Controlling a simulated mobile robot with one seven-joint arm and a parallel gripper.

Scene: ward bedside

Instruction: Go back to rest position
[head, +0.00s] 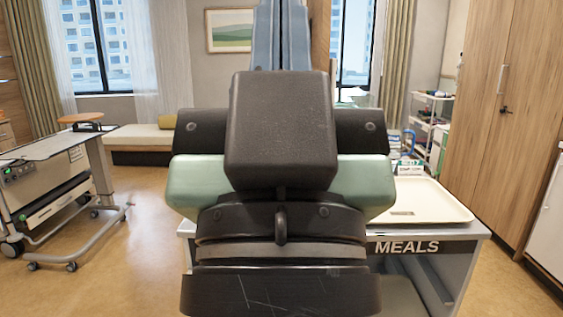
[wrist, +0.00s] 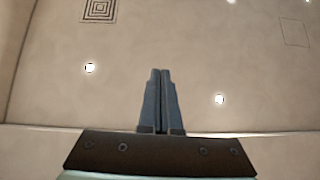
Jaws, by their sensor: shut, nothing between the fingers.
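My gripper (wrist: 161,74) shows in the wrist view with its two grey fingers together and nothing between them. Behind the fingers in that view is the ceiling, so my gripper points upward. In the head view my arm fills the middle of the picture, folded close in front of the camera. The blue-grey parts at the top centre of the head view are cut off by the top edge.
A meal cart (head: 405,247) marked MEALS stands close ahead, with a cream tray (head: 430,203) on its right part; my arm hides much of it. A wheeled overbed table (head: 50,143) stands left. Wooden cabinets (head: 505,120) line the right.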

